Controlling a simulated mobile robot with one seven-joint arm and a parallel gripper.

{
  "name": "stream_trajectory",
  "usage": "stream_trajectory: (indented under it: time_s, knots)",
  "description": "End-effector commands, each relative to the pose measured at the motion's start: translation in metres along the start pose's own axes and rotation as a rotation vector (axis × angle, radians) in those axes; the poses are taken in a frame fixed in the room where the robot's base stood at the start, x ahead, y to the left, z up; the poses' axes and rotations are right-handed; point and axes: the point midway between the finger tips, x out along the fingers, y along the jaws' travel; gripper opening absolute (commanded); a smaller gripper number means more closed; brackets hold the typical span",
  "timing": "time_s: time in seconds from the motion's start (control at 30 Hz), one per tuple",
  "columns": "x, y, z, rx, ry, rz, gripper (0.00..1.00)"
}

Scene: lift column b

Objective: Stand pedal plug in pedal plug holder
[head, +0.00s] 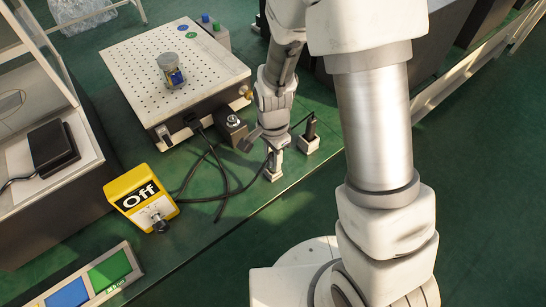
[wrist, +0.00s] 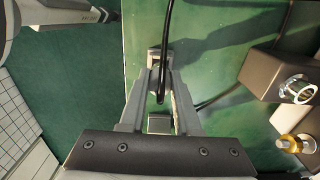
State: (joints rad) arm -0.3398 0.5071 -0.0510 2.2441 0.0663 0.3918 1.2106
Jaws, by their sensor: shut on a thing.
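My gripper (head: 270,150) points down near the front edge of the green bench, directly over a small pale holder block (head: 272,174). In the wrist view its fingers (wrist: 158,75) close together at the tips, over the small pale block (wrist: 155,56). They are shut on the pedal plug, which the fingers mostly hide. A black cable (wrist: 167,30) runs between the fingers. I cannot tell whether the plug is seated in the block or just above it. To the right, a second pale block (head: 307,146) has a black plug (head: 311,127) standing upright in it.
A dark box with a metal knob (head: 232,127) stands just left of my gripper. Behind is a perforated plate unit (head: 175,75) with a jar (head: 171,70). A yellow Off box (head: 141,198), loose black cables (head: 222,178) and a black pedal (head: 52,147) are left.

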Motion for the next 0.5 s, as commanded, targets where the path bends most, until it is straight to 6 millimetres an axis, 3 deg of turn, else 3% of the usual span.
stream_trajectory:
  time_s: [0.5]
  knots:
    - [0.0085, -0.0001, 0.0000, 0.000, 0.000, 0.000, 0.00]
